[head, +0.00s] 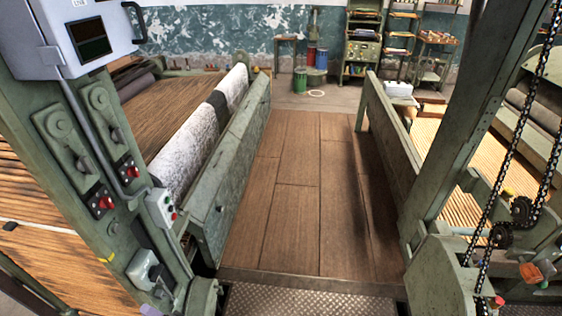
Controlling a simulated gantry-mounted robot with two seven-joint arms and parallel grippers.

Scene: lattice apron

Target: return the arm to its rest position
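Only a small pale lavender sliver (150,310) shows at the bottom edge, left of the middle. It may be part of my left gripper or arm, but too little shows to tell its fingers or anything held. My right gripper and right arm are not in the head view.
A green machine frame with red buttons (104,202) and a grey box (75,35) stands at left. A white roll (200,140) lies behind it. A plank walkway (300,190) runs clear down the middle. Chains (505,150) hang at right. Shelves (362,45) stand at the back.

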